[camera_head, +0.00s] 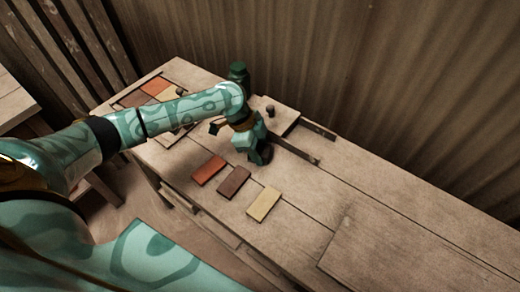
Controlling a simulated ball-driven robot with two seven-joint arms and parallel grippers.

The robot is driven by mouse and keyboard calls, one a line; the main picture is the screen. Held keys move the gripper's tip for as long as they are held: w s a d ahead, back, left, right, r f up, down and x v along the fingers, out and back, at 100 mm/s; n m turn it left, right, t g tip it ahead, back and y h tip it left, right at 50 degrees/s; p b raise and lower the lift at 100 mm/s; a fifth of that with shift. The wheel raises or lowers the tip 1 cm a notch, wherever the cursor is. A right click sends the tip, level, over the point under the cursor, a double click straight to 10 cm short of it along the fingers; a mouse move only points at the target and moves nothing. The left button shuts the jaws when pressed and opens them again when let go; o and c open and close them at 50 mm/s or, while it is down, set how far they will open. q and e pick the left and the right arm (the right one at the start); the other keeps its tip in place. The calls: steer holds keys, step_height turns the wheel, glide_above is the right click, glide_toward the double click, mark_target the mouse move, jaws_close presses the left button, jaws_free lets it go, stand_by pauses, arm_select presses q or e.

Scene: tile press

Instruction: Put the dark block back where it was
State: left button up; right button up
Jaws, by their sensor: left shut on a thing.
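My left gripper (259,148) is low over the wooden bench, just behind the row of loose tiles. It is shut on a dark block (265,156), which shows only as a small dark shape at the fingertips. The gripper hides most of the block, and I cannot tell whether it touches the bench top. My right gripper is not in view.
A red tile (209,169), a brown tile (234,182) and a yellow tile (263,204) lie in front of the gripper. More tiles (155,86) lie at the back left, partly behind my arm. A dark rail (298,150) is right of the gripper. The bench's right side is clear.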

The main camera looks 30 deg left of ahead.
arm_select(q)
steer(key=shift+f, duration=0.1)
steer(key=o, duration=0.9)
steer(key=shift+o, duration=0.2)
steer(key=p+v, duration=0.4)
steer(key=v, duration=0.8)
